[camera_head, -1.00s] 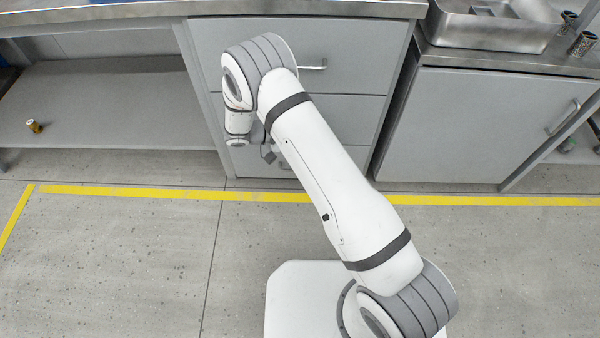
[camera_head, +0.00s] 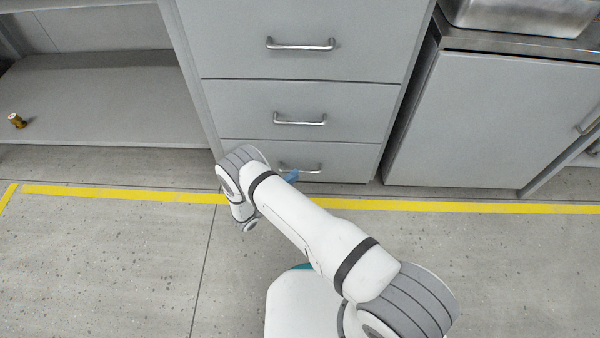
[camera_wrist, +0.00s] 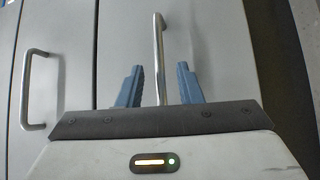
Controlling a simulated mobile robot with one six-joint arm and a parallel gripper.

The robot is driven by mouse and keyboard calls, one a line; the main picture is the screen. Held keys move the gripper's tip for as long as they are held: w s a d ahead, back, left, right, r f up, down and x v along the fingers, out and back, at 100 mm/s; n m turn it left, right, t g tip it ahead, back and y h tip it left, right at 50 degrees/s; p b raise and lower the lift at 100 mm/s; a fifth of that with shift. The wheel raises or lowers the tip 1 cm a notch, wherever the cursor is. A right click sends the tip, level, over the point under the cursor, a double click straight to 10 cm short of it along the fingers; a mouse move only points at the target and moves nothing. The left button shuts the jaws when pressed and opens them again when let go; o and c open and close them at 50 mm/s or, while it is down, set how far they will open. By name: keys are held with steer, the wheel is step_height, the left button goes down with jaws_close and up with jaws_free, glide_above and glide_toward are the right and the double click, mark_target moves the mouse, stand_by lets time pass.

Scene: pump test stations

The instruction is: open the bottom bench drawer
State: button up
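The bottom bench drawer (camera_head: 345,160) is a grey front, shut, lowest of three, with a silver bar handle (camera_head: 312,171). In the wrist view its handle (camera_wrist: 159,45) stands between the two blue fingers of my gripper (camera_wrist: 160,82), with a gap on each side. My gripper is open, and I cannot tell how deep the handle sits between the fingers. In the head view my arm hides most of the gripper; a blue finger (camera_head: 291,176) shows at the bottom handle.
Above are the middle drawer (camera_head: 350,110) and top drawer (camera_head: 380,40), both shut. An open shelf (camera_head: 100,100) with a small brass part (camera_head: 17,121) is at left. A grey cabinet (camera_head: 490,120) stands at right. Clear floor with yellow tape (camera_head: 450,206) lies in front.

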mark_target(315, 161)
steer(key=shift+b+x, duration=0.3)
steer(key=shift+x, duration=1.5)
jaws_close()
